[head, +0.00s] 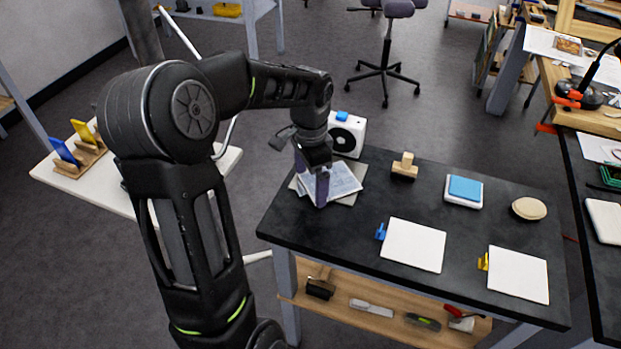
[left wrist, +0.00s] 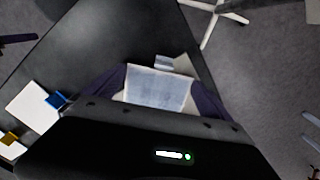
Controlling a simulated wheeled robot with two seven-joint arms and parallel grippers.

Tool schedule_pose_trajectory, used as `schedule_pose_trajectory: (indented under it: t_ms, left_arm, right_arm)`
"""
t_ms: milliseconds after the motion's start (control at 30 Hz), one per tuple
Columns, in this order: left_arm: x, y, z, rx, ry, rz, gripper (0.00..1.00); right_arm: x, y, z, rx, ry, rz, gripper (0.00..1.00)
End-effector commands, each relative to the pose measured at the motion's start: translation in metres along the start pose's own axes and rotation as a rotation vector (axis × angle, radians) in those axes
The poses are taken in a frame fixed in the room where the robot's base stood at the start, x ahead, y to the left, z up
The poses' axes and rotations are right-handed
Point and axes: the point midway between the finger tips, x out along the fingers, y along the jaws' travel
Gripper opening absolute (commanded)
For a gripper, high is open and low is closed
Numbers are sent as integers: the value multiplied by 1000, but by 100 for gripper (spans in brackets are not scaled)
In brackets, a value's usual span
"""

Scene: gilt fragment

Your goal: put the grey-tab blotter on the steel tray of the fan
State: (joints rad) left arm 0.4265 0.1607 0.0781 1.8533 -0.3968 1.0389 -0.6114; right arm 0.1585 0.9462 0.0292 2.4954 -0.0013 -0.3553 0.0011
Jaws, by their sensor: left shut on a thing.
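My left gripper (head: 312,182) points down over the table's far left corner, its fingers on either side of a pale sheet with a bluish-grey face (head: 338,180), which I take for the blotter. In the left wrist view the sheet (left wrist: 158,90) spans between the fingers (left wrist: 160,88), with a light grey tab (left wrist: 164,62) at its top edge. The white fan (head: 346,134) with a round black grille stands just behind. A pale flat piece (head: 350,199), possibly the steel tray, shows under the sheet; I cannot tell whether they touch. My right gripper is not in view.
On the dark table (head: 300,225) lie a blue-tab blotter (head: 412,245) and a yellow-tab blotter (head: 518,274). A wooden stamp (head: 404,167), a blue pad (head: 464,190) and a round beige disc (head: 529,208) stand farther back. The front left corner is clear.

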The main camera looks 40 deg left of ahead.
Motion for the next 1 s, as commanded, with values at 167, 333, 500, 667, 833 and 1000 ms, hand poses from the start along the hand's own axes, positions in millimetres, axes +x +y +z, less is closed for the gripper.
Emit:
schedule_pose_trajectory:
  t_ms: [167,333,500,667,833,1000]
  left_arm:
    - [2,0,0,0,0,0,100]
    - [2,0,0,0,0,0,100]
    - [-5,0,0,0,0,0,100]
    - [-26,-1,-1,-1,3,-3,100]
    - [-61,-1,-1,1,4,-4,100]
    - [-95,0,-1,1,4,-2,100]
  right_arm:
    - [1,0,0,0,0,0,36]
    - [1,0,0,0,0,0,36]
    - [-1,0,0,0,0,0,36]
    - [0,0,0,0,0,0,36]
    - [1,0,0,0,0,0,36]
    - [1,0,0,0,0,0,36]
